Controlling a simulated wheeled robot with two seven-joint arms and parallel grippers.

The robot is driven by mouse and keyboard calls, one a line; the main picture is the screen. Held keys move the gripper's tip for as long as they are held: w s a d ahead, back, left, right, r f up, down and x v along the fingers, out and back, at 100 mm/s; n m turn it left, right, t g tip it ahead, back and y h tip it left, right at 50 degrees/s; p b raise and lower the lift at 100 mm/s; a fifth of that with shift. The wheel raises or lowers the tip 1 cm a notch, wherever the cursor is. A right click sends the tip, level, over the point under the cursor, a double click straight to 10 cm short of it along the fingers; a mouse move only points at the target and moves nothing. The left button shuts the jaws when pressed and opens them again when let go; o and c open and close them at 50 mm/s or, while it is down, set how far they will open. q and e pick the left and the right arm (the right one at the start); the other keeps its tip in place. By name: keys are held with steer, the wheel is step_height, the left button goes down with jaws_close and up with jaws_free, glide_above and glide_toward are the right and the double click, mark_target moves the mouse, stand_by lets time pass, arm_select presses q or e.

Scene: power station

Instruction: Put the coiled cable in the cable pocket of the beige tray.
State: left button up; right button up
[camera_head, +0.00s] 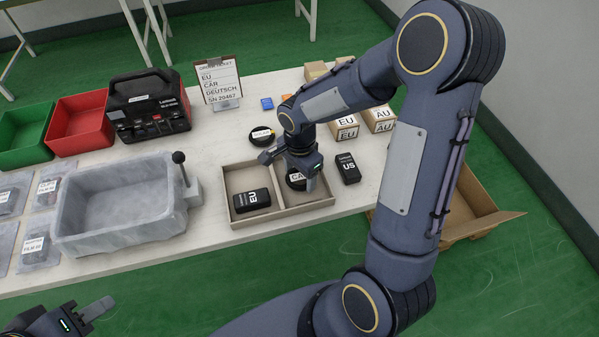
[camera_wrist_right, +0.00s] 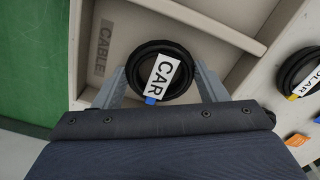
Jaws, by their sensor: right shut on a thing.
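The beige tray (camera_head: 238,222) has two compartments on the table. A black adapter marked EU (camera_head: 251,200) lies in its left compartment. My right gripper (camera_head: 292,172) is over the right compartment, shut on the black coiled cable (camera_head: 296,182) with a white CAR tag. In the right wrist view the coiled cable (camera_wrist_right: 145,91) sits between the two fingers, over the pocket marked CABLE (camera_wrist_right: 102,48). I cannot tell whether the coil touches the pocket floor. My left gripper (camera_head: 98,309) is at the lower left, away from the tray; its jaw state is unclear.
A second coil tagged SOLAR (camera_wrist_right: 300,72) lies beyond the tray. A US adapter (camera_head: 348,168) is right of the tray. EU box (camera_head: 346,131), AU box (camera_head: 379,120), grey bin (camera_head: 120,235), black power station (camera_head: 148,104), red bin (camera_head: 82,125) and green bin (camera_head: 25,135) surround it.

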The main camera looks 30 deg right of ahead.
steer(key=shift+f, duration=0.1)
steer(key=o, duration=1)
